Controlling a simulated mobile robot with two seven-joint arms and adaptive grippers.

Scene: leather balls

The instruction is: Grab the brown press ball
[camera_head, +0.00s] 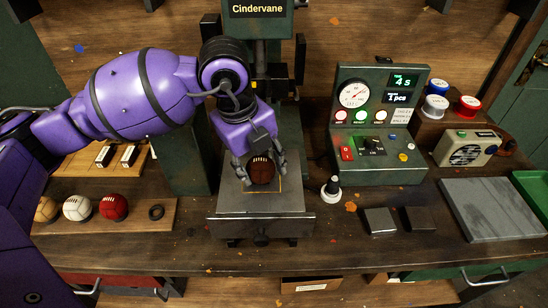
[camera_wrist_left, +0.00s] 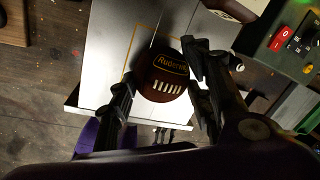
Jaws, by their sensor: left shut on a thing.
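The brown press ball (camera_head: 261,170) is at the press, over the grey press plate (camera_head: 262,202) with its yellow outline. It has white stitching, and in the left wrist view the ball (camera_wrist_left: 166,80) also shows lettering on a dark label. My left gripper (camera_head: 262,167) reaches down from above and is shut on the ball, one finger on each side. In the left wrist view the fingers of my left gripper (camera_wrist_left: 160,85) flank the ball. I cannot tell whether the ball touches the plate. My right gripper is not in view.
A wooden board (camera_head: 150,215) at the left holds tan, white (camera_head: 77,207) and red (camera_head: 113,207) balls and a black ring. A green control box (camera_head: 378,120) stands right of the press. A grey slab (camera_head: 492,207) and green tray (camera_head: 535,190) lie at the right.

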